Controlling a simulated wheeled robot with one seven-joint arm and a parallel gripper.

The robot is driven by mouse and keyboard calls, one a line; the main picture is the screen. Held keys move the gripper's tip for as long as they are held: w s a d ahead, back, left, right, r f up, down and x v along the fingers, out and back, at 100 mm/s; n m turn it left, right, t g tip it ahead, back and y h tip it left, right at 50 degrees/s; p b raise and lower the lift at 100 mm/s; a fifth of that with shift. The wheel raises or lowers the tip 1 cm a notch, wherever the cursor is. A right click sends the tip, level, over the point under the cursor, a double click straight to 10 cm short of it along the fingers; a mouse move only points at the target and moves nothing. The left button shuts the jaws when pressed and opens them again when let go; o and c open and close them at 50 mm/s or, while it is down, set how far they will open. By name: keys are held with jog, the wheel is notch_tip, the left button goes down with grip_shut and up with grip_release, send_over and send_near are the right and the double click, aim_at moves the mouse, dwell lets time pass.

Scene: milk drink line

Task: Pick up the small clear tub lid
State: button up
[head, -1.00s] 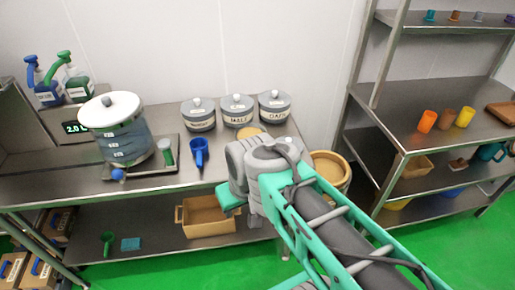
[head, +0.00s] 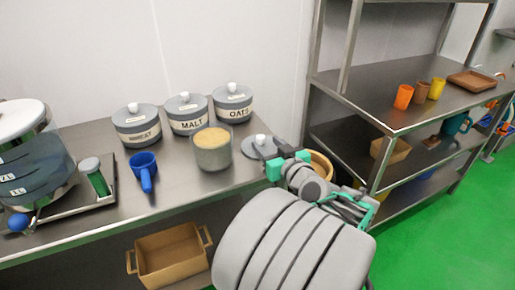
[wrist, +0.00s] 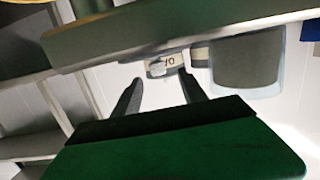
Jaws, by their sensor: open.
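The small tub lid (head: 262,147) is a flat grey disc with a white knob. It lies on the steel table near its right end, just right of the open clear tub (head: 212,150) filled with tan contents. My gripper (head: 284,161) is open at the table's right edge, close beside the lid on its near right side. In the wrist view my two dark fingers (wrist: 160,92) stand apart with nothing held. That view looks upside down; a small pale knob (wrist: 158,68) shows between and beyond the fingertips, and the tub (wrist: 247,62) is to the right.
Wheat (head: 137,125), malt (head: 188,113) and oats (head: 233,102) jars stand behind. A blue scoop (head: 144,168) lies left. A steel shelf rack (head: 395,105) stands close right of my arm, with cups on it. A tan round bin (head: 320,165) sits between table and rack.

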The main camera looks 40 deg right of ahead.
aim_at(263, 139)
jog(key=x, duration=0.5)
jog(key=shift+w+d, duration=0.15)
jog(key=shift+w, duration=0.1)
jog(key=shift+c, duration=0.3)
jog(key=shift+s, duration=0.1)
grip_shut()
